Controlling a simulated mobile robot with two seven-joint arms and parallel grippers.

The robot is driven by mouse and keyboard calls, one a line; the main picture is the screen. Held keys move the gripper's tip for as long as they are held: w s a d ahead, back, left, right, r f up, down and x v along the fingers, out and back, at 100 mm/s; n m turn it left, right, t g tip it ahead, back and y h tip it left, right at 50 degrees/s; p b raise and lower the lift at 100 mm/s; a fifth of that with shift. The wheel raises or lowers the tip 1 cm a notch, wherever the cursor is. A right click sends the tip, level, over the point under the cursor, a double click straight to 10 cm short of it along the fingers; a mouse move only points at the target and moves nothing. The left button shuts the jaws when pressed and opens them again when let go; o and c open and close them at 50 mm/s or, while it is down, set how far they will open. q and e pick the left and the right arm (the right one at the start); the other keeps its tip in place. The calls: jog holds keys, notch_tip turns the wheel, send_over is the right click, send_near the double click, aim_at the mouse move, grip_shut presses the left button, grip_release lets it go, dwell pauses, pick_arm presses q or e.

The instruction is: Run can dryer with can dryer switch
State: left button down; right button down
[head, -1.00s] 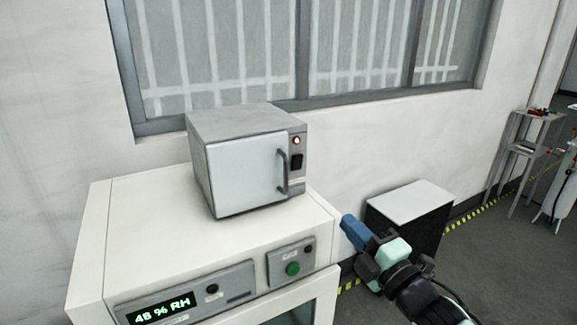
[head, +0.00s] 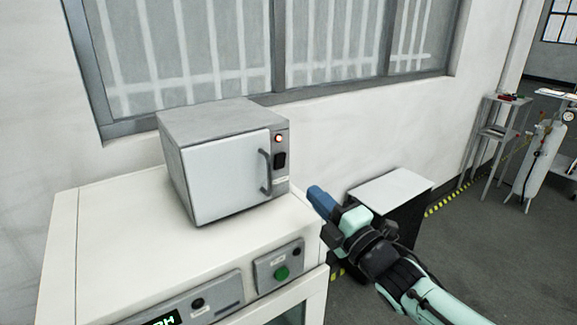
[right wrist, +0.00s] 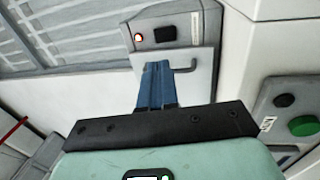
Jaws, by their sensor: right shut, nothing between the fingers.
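The can dryer (head: 226,176) is a grey box with a white door and a dark handle. It stands on a white cabinet, its door shut. Its black rocker switch (head: 280,160) is on the right front strip, below a lit red lamp (head: 278,139). The right wrist view also shows the switch (right wrist: 165,34) and lamp (right wrist: 138,37) beyond the fingers. My right gripper (head: 315,194) has blue fingers, shut and empty. It is to the right of the dryer and lower than the switch, apart from both. My left gripper is not in view.
The white cabinet (head: 110,235) has a green button (head: 281,273) and a display on its front. A low white-topped stand (head: 392,188) is behind my right arm. A window is on the wall behind. Grey floor is open at right.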

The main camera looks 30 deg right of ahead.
aim_at(281, 159)
jog(key=p+x, duration=0.2)
jog(key=x, duration=0.8)
jog(key=shift+w+d, duration=0.1)
jog(key=shift+w, duration=0.3)
